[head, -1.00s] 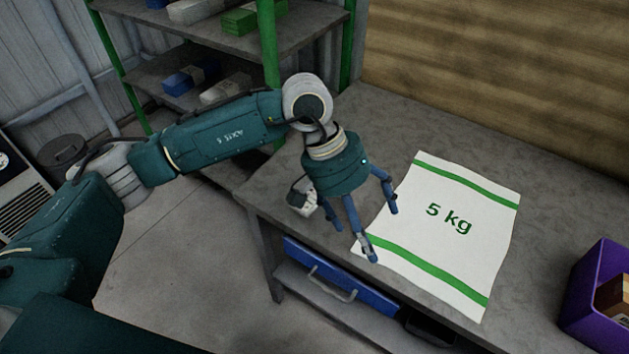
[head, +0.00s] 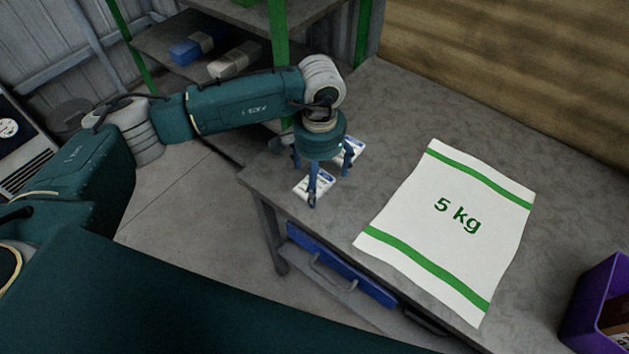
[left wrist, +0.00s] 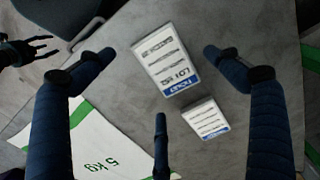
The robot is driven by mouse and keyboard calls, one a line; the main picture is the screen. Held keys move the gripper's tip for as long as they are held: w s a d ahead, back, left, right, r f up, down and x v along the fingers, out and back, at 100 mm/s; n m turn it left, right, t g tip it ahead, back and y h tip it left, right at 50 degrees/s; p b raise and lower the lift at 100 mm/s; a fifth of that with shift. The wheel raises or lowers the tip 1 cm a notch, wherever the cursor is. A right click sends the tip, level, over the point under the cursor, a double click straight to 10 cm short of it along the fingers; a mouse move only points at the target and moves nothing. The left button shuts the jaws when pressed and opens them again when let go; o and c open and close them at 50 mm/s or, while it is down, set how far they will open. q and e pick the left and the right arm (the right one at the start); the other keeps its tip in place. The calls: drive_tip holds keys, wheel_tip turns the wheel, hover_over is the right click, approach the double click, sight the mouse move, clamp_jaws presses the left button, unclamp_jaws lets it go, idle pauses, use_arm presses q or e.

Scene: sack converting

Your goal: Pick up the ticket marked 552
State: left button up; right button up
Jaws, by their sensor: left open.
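Two white tickets with blue bands lie on the grey table near its left corner. In the head view, one ticket (head: 313,186) is nearer the front edge and the other (head: 352,150) lies behind it, partly hidden. In the left wrist view, the larger-looking ticket (left wrist: 168,58) has a LOT line; the other ticket (left wrist: 207,119) is lower right. I cannot clearly read 552 on either. My left gripper (head: 322,180) is open, pointing down over the tickets, its fingers spread around them. What seems my right gripper (left wrist: 28,50) shows dark and small at the wrist view's left.
A white 5 kg sack (head: 455,220) with green stripes lies flat to the right of the tickets. A purple bin (head: 598,300) stands at the far right. A blue drawer (head: 340,268) is under the table front. Green-posted shelves (head: 281,45) stand behind my left arm.

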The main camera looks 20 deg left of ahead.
use_arm(q)
drive_tip(key=shift+f, duration=1.25)
drive_tip(key=c, duration=1.3)
use_arm(e)
drive_tip(key=shift+r, duration=0.45)
use_arm(q)
drive_tip(key=shift+r, duration=0.1)
